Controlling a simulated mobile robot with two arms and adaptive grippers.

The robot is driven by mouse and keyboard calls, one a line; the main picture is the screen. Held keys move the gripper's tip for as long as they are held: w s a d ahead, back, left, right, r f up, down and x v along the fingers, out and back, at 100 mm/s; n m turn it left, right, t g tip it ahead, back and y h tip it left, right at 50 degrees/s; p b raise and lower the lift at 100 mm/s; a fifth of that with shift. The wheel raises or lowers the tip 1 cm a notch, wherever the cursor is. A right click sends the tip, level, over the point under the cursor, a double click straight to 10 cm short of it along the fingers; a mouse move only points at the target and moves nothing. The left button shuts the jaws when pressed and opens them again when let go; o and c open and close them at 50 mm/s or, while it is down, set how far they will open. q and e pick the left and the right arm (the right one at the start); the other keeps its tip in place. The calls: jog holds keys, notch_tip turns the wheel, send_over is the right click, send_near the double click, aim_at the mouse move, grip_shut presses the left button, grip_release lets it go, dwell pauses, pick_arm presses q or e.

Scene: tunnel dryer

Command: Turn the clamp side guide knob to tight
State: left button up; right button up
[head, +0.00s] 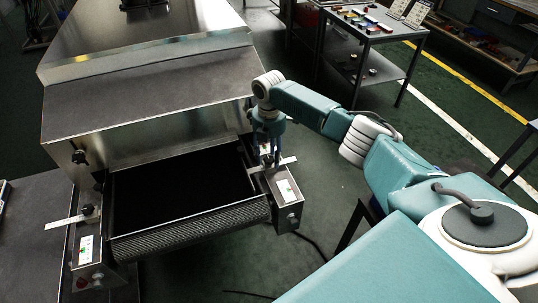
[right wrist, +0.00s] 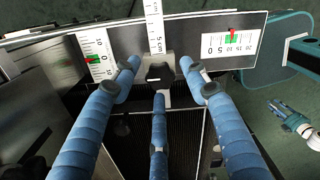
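In the head view, my right gripper (head: 268,155) points down over the guide housing (head: 287,212) at the right side of the dryer mouth. In the right wrist view, its blue fingers (right wrist: 158,80) are spread around a black knob (right wrist: 158,73), with visible gaps at both sides. The knob sits by a ruler strip (right wrist: 154,22); its setting is not readable. Scale plates with green and red marks lie left (right wrist: 96,52) and right (right wrist: 232,37) of it. A small white and blue part (right wrist: 292,118), apparently my left gripper, is at the right edge.
The black conveyor belt (head: 185,190) lies left of the right gripper. A matching guide with a black knob (head: 87,209) and ruler stands at its left side. The metal dryer hood (head: 150,100) rises behind. A table with small items (head: 370,25) is at the back right.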

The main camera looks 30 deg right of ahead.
jog(key=c, duration=1)
pick_arm(q)
jog(key=shift+s, duration=0.75)
pick_arm(e)
jog(key=shift+o, duration=0.2)
pick_arm(q)
jog(key=shift+r, duration=0.1)
pick_arm(e)
jog(key=shift+r, duration=0.1)
jog(key=m+p, duration=0.2)
jog(key=m, duration=0.1)
jog(key=shift+r+p, duration=0.15)
jog(key=shift+p, duration=0.15)
jog(key=m+p, duration=0.2)
jog(key=m, duration=0.3)
jog(key=shift+m+p, duration=0.4)
jog(key=m+p, duration=0.2)
jog(key=m, duration=0.2)
jog(key=shift+m, duration=0.3)
pick_arm(q)
notch_tip(320, 180, up, 8)
jog(key=p, duration=0.1)
jog(key=shift+w+r, duration=0.2)
jog(key=shift+r, duration=0.05)
pick_arm(e)
jog(key=shift+w+m, duration=0.1)
jog(key=shift+m, duration=2.2)
